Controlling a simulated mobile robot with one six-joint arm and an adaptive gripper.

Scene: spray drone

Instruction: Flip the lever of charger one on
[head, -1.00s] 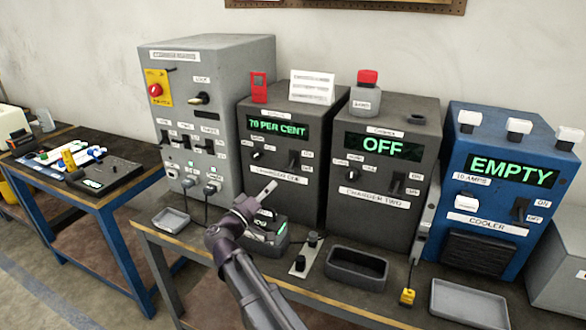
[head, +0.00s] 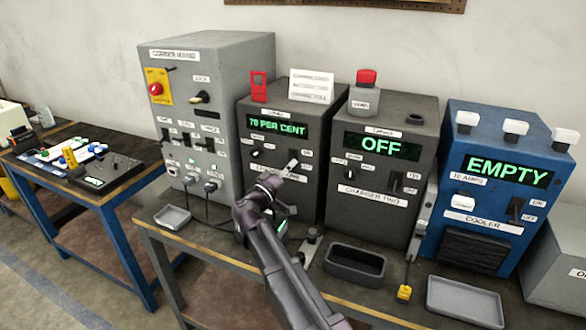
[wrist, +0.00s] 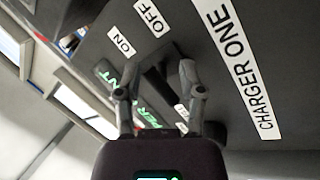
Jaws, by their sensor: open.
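Charger one (head: 306,191) is a dark grey box whose green display reads "70 PER CENT". Its black lever (wrist: 158,82) shows in the wrist view, beside the ON and OFF labels. My gripper (wrist: 160,88) is open, with one finger on either side of the lever. I cannot tell whether either finger touches it. In the head view my gripper (head: 290,167) is in front of charger one's lower right face and hides the lever there. Which way the lever is set is unclear.
Charger two (head: 370,205), showing "OFF", and the blue cooler (head: 497,247), showing "EMPTY", stand to the right. The grey mains cabinet (head: 225,75) stands left. A dark tray (head: 340,268) and a grey tray (head: 465,313) lie on the bench front.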

